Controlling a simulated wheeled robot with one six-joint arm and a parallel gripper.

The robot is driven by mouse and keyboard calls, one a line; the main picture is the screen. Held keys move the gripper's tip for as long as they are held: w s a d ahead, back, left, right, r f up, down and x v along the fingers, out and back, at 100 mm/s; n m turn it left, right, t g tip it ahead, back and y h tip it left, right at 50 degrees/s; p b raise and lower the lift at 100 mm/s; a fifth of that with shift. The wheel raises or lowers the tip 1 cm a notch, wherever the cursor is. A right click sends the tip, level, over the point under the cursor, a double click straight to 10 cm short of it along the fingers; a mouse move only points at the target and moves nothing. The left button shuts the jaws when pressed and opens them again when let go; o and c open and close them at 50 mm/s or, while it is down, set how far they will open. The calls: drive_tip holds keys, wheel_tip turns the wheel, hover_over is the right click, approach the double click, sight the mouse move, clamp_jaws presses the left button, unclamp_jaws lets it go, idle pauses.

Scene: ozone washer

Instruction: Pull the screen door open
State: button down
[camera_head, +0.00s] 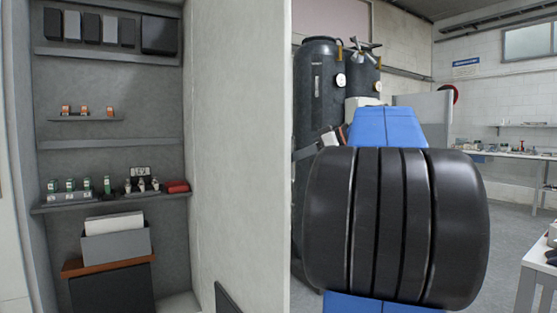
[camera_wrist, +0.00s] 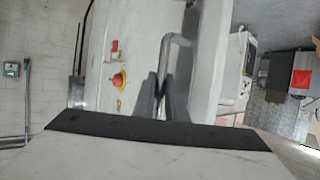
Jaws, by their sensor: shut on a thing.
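In the wrist view, my gripper (camera_wrist: 162,88) has its two dark fingers on either side of a curved metal bar handle (camera_wrist: 166,50), and it is shut on this handle. The handle runs along the edge of a pale panel (camera_wrist: 207,62), which looks like the screen door. How far the door stands open cannot be told. The head view shows neither my gripper nor the handle; my blue and black arm fills its middle right.
In the wrist view, a red emergency button (camera_wrist: 118,80) sits on the pale machine face left of the handle. In the head view, a shelf unit (camera_head: 110,140) stands at the left, dark tanks (camera_head: 316,90) behind my arm, and a white table (camera_head: 540,262) at the lower right.

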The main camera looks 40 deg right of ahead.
drive_tip(key=shift+d, duration=0.95)
drive_tip(key=c, duration=1.8)
unclamp_jaws()
drive_tip(key=v, duration=1.7)
drive_tip(key=shift+d+r, duration=0.15)
drive_tip(key=shift+d, duration=0.05)
